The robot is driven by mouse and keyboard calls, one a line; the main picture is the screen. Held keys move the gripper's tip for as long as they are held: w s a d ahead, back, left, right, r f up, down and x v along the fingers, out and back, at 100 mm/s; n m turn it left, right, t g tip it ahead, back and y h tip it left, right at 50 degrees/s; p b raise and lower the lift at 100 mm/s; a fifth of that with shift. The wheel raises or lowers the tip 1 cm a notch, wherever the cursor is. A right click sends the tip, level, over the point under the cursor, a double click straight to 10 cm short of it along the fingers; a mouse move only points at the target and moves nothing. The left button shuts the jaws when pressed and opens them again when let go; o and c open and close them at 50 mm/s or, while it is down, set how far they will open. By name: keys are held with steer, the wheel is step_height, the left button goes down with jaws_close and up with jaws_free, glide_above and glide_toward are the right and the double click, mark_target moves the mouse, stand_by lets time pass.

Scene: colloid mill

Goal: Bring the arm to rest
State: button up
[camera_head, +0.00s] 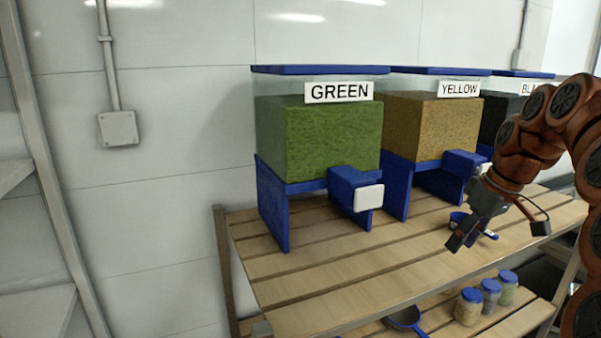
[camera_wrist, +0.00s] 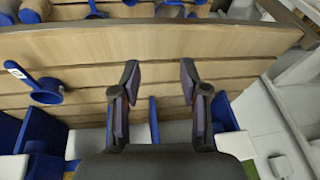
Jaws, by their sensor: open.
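My arm (camera_head: 560,120) comes in from the right side of the head view, bent, with its wrist in front of the yellow and black dispensers. My gripper (camera_head: 462,236) points down over the right part of the slatted wooden table (camera_head: 300,270). In the wrist view my gripper (camera_wrist: 160,79) has its two fingers apart with nothing between them. Bare table slats show beyond the fingertips. A blue scoop (camera_wrist: 46,92) lies on the table to the left of the fingers in the wrist view, apart from them.
The green dispenser (camera_head: 330,135) and yellow dispenser (camera_head: 430,125) stand on the table. The black dispenser (camera_head: 500,112) is partly hidden by my arm. Several blue-lidded jars (camera_head: 468,306) and another blue scoop (camera_head: 405,319) are on the lower shelf. The table's front left is clear.

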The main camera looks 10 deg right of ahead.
steer(key=s+a+f+g+h, duration=0.1)
steer(key=s+a+f, duration=0.3)
steer(key=s+a, duration=0.3)
steer(key=s+a+f+g, duration=0.2)
steer(key=s+a+f, duration=0.15)
steer(key=a, duration=0.65)
steer(key=s+a+f+m, duration=0.1)
steer(key=s+f+m, duration=0.1)
steer(key=s+f, duration=0.3)
steer(key=s+a+f+m+g+h, duration=0.1)
steer(key=s+f, duration=0.5)
steer(key=s, duration=0.6)
steer(key=shift+s+a+m+h, duration=0.3)
steer(key=shift+a+m, duration=0.2)
steer(key=shift+m, duration=0.1)
steer(key=shift+c, duration=0.4)
